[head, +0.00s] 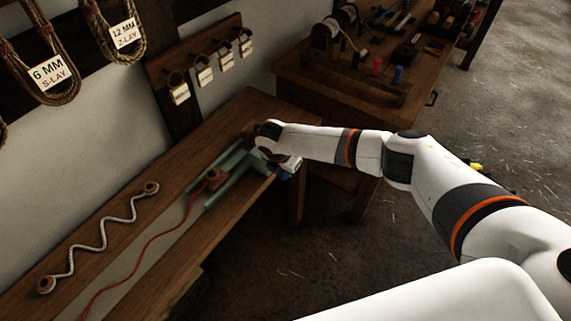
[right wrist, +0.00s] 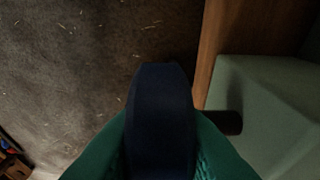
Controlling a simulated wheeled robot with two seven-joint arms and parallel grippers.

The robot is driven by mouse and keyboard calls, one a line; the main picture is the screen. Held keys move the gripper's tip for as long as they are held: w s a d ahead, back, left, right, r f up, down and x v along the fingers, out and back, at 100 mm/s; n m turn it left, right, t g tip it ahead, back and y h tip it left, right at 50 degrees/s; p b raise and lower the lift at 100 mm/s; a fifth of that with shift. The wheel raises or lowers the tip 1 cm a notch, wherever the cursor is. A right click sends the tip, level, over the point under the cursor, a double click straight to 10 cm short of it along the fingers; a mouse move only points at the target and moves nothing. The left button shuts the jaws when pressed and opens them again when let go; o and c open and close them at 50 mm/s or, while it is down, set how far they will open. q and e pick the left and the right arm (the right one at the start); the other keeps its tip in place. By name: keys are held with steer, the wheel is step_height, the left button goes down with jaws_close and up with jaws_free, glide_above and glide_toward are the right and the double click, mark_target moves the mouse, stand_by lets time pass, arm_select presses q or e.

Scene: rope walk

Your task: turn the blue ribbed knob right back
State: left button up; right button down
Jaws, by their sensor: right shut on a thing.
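The blue ribbed knob (right wrist: 160,105) is large and dark in the middle of the right wrist view. Green finger pads stand on both sides of it, and my right gripper (right wrist: 160,145) is shut on it. In the head view my right gripper (head: 283,166) is at the right end of a pale green device (head: 230,172) on the bench; my wrist hides most of the knob there. The knob's ribs and any turn mark are too dark to make out. My left gripper is not in view.
The wooden bench (head: 120,199) carries a wavy grey rope (head: 103,226) between two round ends and a red cord (head: 150,243) running to the device. A second table (head: 330,83) with tools and spools stands behind my right arm. Open floor (head: 500,110) lies to the right.

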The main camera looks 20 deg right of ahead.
steer(key=shift+a+r+t+h+p, duration=0.1)
steer(key=shift+t+h+p, duration=0.3)
steer(key=shift+t+h, duration=0.8)
steer(key=shift+h, duration=0.3)
steer(key=shift+s+t+h, duration=0.1)
steer(key=shift+t+h, duration=0.5)
steer(key=shift+h, duration=0.1)
steer(key=shift+f+t+h, duration=0.25)
steer(key=shift+t+h, duration=0.25)
steer(key=shift+h, duration=0.3)
steer(key=shift+f+t+h+b, duration=0.1)
steer(key=shift+t+h+b, duration=0.5)
steer(key=shift+h+b, duration=0.1)
steer(key=shift+a+f+t+h+b, duration=0.1)
steer(key=shift+t+h+b, duration=0.7)
steer(key=shift+h+b, duration=0.25)
steer(key=t+h+b, duration=0.1)
steer(key=h+b, duration=0.1)
steer(key=b, duration=0.1)
steer(key=shift+t, duration=0.4)
steer(key=shift+r+t+h+b, duration=0.2)
steer(key=shift+t+h+b, duration=0.3)
steer(key=shift+h+b, duration=0.3)
